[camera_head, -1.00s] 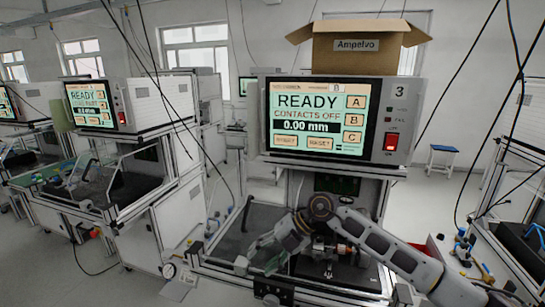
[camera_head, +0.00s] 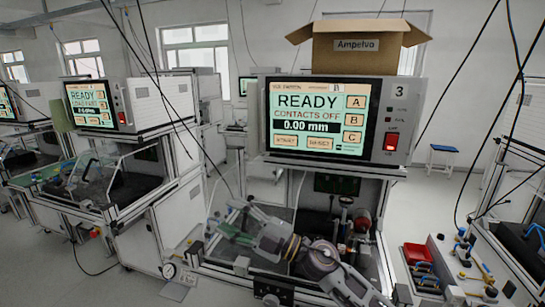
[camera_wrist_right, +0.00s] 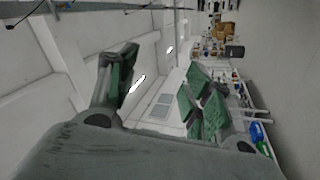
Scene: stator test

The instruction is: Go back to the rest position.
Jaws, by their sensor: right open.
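My right gripper (camera_head: 232,218) is in front of the test station, with its arm coming in from the lower right and its fingers pointing left. In the right wrist view its two green-padded fingers (camera_wrist_right: 160,92) stand apart with nothing between them. The jaws are open and empty. The station's screen (camera_head: 319,118) reads READY, CONTACTS OFF and 0.00 mm. My arm hides part of the station's work area below the screen. My left gripper does not show.
A cardboard box (camera_head: 355,50) stands on top of the station. A red tray (camera_head: 418,255) and small fittings are on the right. A similar station (camera_head: 152,105) stands on the left. A blue stool (camera_head: 443,150) is behind. Thin cables hang down.

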